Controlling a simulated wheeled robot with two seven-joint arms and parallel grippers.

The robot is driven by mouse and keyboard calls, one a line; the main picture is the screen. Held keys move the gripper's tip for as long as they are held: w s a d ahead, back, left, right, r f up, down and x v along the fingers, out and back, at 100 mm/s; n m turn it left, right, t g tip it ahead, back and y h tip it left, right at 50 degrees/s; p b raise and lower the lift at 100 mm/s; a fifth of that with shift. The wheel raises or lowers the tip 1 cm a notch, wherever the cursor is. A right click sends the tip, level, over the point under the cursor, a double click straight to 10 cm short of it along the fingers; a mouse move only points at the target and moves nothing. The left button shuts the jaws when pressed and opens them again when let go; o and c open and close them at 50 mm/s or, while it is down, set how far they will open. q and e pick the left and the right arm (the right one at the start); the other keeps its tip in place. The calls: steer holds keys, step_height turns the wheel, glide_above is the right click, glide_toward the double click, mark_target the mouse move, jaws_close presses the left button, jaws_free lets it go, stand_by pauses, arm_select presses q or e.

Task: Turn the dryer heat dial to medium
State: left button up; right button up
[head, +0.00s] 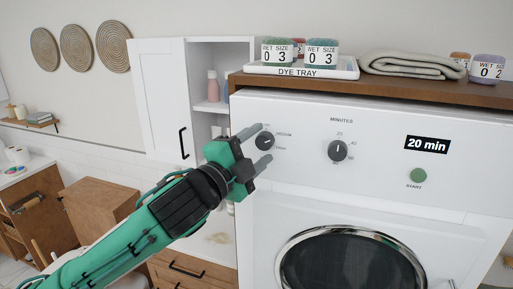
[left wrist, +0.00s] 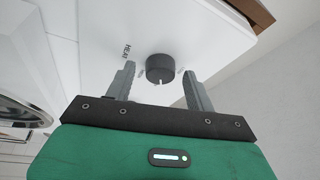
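The dryer (head: 385,115) is white and stands at the right in the head view. Its heat dial (head: 265,141) is a dark round knob at the left of the panel, partly hidden by my left gripper. In the left wrist view the heat dial (left wrist: 160,69) lies ahead, between and beyond the fingertips, with the word HEAT beside it. My left gripper (head: 258,147) is open, with one finger to each side of the dial. I see no contact with the dial. The dial's setting is too small to read surely. My right gripper is not in view.
A second dial (head: 338,150), marked MINUTES, a display (head: 427,145) reading 20 min and a green START button (head: 418,176) are on the same panel. A dye tray (head: 300,70) and a folded towel (head: 412,64) lie on the wooden top. An open white cabinet (head: 163,95) stands behind, left.

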arm_select(q)
steer(key=shift+s+a+f+b, duration=0.2)
steer(key=shift+s+a+b, duration=0.05)
steer(key=shift+b, duration=0.05)
steer(key=b+v, duration=0.6)
steer(key=v, duration=0.7)
